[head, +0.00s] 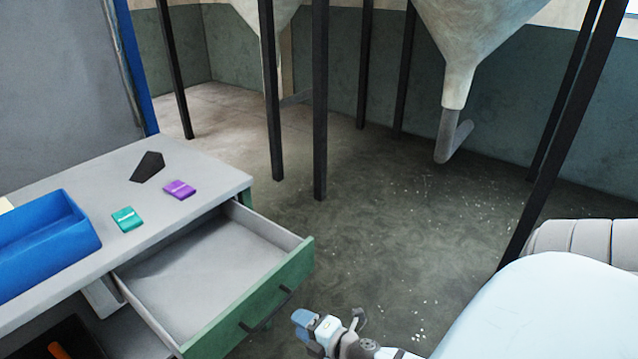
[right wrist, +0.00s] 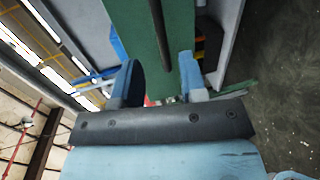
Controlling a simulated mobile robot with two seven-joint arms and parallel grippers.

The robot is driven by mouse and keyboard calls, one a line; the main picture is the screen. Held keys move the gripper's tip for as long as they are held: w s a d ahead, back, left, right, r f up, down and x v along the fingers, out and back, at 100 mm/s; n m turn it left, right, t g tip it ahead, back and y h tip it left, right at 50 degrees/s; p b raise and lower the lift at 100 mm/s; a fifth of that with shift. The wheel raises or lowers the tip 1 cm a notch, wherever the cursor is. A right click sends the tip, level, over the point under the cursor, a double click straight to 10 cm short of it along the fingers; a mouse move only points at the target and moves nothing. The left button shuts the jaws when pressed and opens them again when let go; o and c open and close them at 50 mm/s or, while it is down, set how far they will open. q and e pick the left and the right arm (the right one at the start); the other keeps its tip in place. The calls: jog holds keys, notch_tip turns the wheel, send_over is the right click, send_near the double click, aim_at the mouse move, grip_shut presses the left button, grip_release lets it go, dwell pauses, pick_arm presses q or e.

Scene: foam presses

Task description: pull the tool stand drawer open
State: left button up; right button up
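The tool stand (head: 215,180) has a grey top, and its drawer (head: 205,275) is pulled well out, showing an empty grey inside. The drawer's green front (head: 300,262) carries a dark bar handle (head: 264,313). My right gripper (head: 331,320) is just right of the handle in the head view, apart from it, with its fingers spread and nothing held. In the right wrist view the green front (right wrist: 176,45) and the dark handle (right wrist: 158,25) show ahead of the open fingers (right wrist: 158,82). My left gripper is not in view.
On the stand top are a blue bin (head: 45,245), a teal packet (head: 128,219), a purple packet (head: 179,190) and a dark flat piece (head: 149,166). Dark posts (head: 320,100) and a hopper (head: 460,60) stand behind. Floor (head: 390,230) right of the drawer is clear.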

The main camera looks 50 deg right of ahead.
jog(key=shift+v, duration=2.45)
